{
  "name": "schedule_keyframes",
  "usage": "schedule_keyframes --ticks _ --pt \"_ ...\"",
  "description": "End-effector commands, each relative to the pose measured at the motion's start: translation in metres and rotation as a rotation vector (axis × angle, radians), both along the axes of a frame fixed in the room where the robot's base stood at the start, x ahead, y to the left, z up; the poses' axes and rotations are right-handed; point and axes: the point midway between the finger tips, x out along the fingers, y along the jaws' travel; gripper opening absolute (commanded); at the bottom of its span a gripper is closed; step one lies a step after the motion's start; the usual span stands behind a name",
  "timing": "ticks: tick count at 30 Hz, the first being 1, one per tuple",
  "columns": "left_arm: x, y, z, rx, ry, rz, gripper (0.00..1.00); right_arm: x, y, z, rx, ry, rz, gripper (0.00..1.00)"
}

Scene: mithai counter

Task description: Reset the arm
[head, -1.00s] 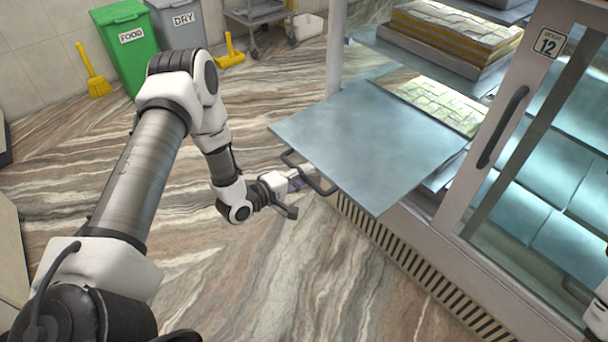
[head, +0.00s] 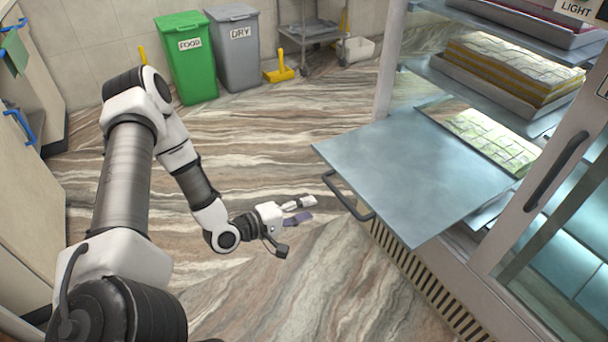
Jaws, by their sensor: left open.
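My left arm comes in from the left, bent at the elbow. My left gripper (head: 304,209) is open and empty over the floor. It is apart from and to the left of the dark handle (head: 348,200) of a pulled-out metal shelf (head: 420,180). The shelf sticks out of the display cabinet and its top is bare. My right gripper does not show.
The display cabinet (head: 512,240) stands at the right, with sweets on trays (head: 505,70) on its upper shelves. A green bin (head: 187,65), a grey bin (head: 233,50) and a yellow floor tool (head: 280,70) stand at the back. The floor (head: 270,140) between is clear.

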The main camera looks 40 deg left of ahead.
Motion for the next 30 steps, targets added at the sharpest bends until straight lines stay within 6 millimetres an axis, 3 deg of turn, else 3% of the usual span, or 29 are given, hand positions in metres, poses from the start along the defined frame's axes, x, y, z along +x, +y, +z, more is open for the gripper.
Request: schedule_keyframes --ticks 18,20,23,27,30 --pt "-0.003 -0.005 -0.004 0.007 0.011 -0.018 0.41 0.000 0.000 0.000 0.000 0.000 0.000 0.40" --pt "-0.002 -0.019 -0.008 0.023 0.026 -0.064 0.41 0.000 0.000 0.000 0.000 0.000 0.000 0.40" --pt "-0.006 -0.066 -0.021 0.061 0.088 -0.189 0.41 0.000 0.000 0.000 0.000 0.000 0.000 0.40" --pt "-0.036 -0.126 -0.068 0.222 0.300 -0.331 0.41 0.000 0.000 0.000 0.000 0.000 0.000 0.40" --pt "-0.069 -0.147 -0.099 0.403 0.432 -0.427 0.41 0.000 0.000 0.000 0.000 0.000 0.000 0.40"
